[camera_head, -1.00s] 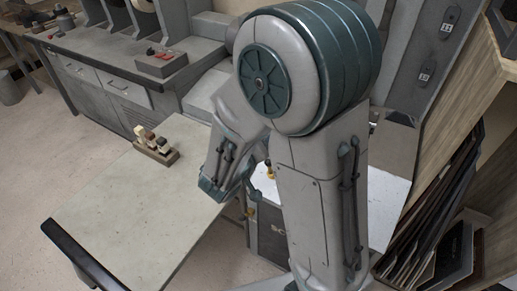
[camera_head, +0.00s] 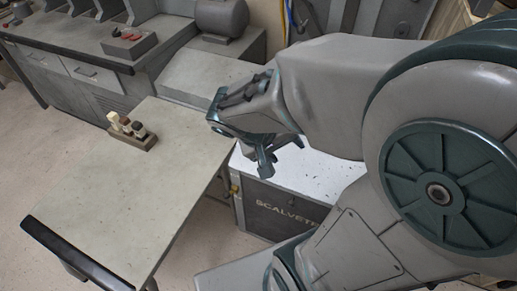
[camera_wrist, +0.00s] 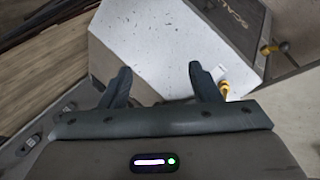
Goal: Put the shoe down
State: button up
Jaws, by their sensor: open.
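No shoe shows in either current view. My gripper (camera_head: 268,152) is open and hangs over the left part of a low machine with a speckled white top (camera_head: 300,172) and dark lettering on its front. In the wrist view, my two fingers (camera_wrist: 162,85) stand apart with nothing between them. The white top (camera_wrist: 165,40) lies beyond them.
A pale table (camera_head: 130,185) with a dark handle (camera_head: 75,255) stands left of the machine, bearing a small rack of bottles or pegs (camera_head: 132,132). Behind are a grey workbench (camera_head: 60,62) and a control box with red buttons (camera_head: 125,42).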

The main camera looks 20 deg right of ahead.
jog(key=s+a+r+n+t+y, duration=0.1)
jog(key=s+a+r+y, duration=0.1)
jog(key=a+y, duration=0.4)
jog(key=shift+a+r+y, duration=0.3)
jog(key=shift+r+y, duration=0.3)
jog(key=shift+r, duration=0.05)
